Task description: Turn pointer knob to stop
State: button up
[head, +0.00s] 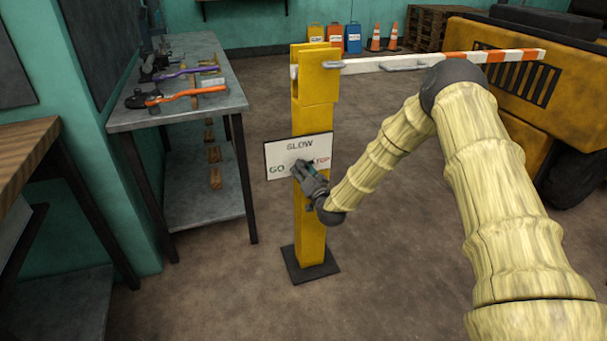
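A white sign panel (283,148) is mounted on a yellow post (313,225). The pointer knob cannot be made out; my gripper covers that area. I cannot tell whether the fingers touch or hold anything, or how far apart they are.
A red and white barrier arm (450,61) extends right from the post top. A metal workbench (180,105) with tools stands at left. A yellow forklift (530,75) is at right. Traffic cones (375,38) stand at the back. The floor around the post's base plate (310,266) is clear.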

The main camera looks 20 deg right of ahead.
jog(key=shift+f+m, duration=0.15)
jog(key=shift+m, duration=0.45)
jog(key=o, duration=1)
jog(key=shift+o, duration=0.2)
jog(key=shift+s, duration=0.1)
jog(key=s+d, duration=0.1)
jog(key=s, duration=1)
jog(key=shift+s, duration=0.4)
